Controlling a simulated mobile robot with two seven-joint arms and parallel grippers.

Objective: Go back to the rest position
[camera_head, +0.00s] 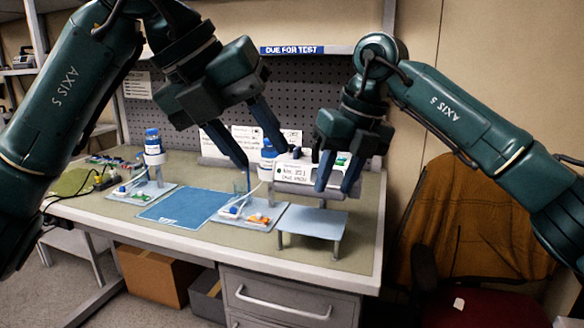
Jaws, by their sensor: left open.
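My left gripper (264,158) hangs at the upper middle of the head view, above the bench. Its two blue fingers are apart with nothing between them. My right gripper (335,188) points down above the right part of the bench, with its blue fingers spread. A white labelled device (292,174) shows beside and behind the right fingers. I cannot tell whether they touch it.
The bench (345,262) carries a blue mat (185,208), a small grey raised stand (312,222), and boards with bottles and tubing (145,192). A pegboard rises behind. A chair with a brown jacket (455,215) stands at the right.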

